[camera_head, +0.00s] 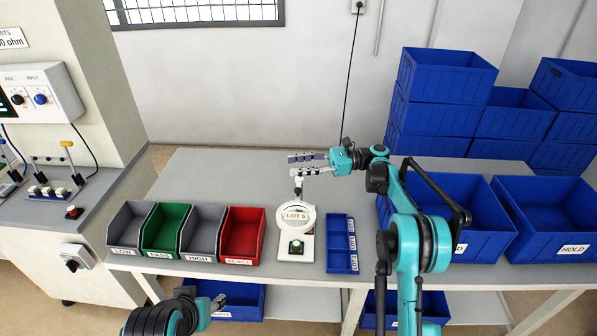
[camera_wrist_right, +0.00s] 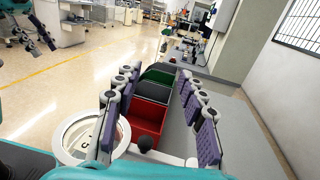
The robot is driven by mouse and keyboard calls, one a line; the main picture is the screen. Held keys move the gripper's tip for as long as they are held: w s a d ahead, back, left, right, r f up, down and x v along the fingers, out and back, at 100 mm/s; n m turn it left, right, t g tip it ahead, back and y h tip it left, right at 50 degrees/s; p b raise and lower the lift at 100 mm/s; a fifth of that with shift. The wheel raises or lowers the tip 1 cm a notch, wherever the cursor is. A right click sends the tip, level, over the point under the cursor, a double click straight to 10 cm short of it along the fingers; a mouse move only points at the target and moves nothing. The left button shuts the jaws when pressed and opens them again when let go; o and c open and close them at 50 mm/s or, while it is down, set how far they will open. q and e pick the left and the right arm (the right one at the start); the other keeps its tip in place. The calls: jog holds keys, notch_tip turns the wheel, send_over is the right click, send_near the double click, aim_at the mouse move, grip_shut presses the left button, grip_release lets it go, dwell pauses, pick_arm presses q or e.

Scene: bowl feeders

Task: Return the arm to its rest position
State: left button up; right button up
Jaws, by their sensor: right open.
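My right arm reaches in from the right in the head view. Its gripper (camera_head: 293,165) is above the rear part of the grey table (camera_head: 210,172), behind the round magnifier (camera_head: 297,217). Its two fingers point left and are apart, with nothing between them. In the right wrist view the gripper (camera_wrist_right: 155,72) shows two fingers with purple pads, spread and empty. The red bin (camera_wrist_right: 147,118) shows beyond the gap. My left gripper (camera_head: 217,303) is low at the bottom of the head view, in front of the table, small and partly cut off; its jaws are unclear.
Grey, green, grey and red bins (camera_head: 243,234) line the table's front left. The magnifier reads "LOT 5" above a green button. A blue divided tray (camera_head: 341,243) stands right of it. Large blue crates (camera_head: 548,219) fill the right end. The rear left table is clear.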

dwell(0.3)
jog(key=shift+s+a+r, duration=0.1)
jog(key=shift+r, duration=0.05)
jog(key=s+r+n+t+h, duration=0.2)
jog(key=s+n+t+h, duration=0.35)
jog(key=s, duration=0.85)
jog(key=s+d+f+n+t+h, duration=0.1)
jog(key=s+d+f+n+h, duration=0.2)
jog(key=s, duration=0.4)
jog(key=s+d+f+n+t+h, duration=0.1)
jog(key=s+d+f+n+h, duration=0.3)
jog(key=s, duration=0.3)
jog(key=s+d+f+n+t+h, duration=0.1)
jog(key=s+d+f+n+h, duration=0.2)
jog(key=s, duration=0.4)
jog(key=d+n+h, duration=0.1)
jog(key=d+h, duration=0.1)
jog(key=shift+s+d+f+n, duration=0.35)
jog(key=shift+s+d+f, duration=0.05)
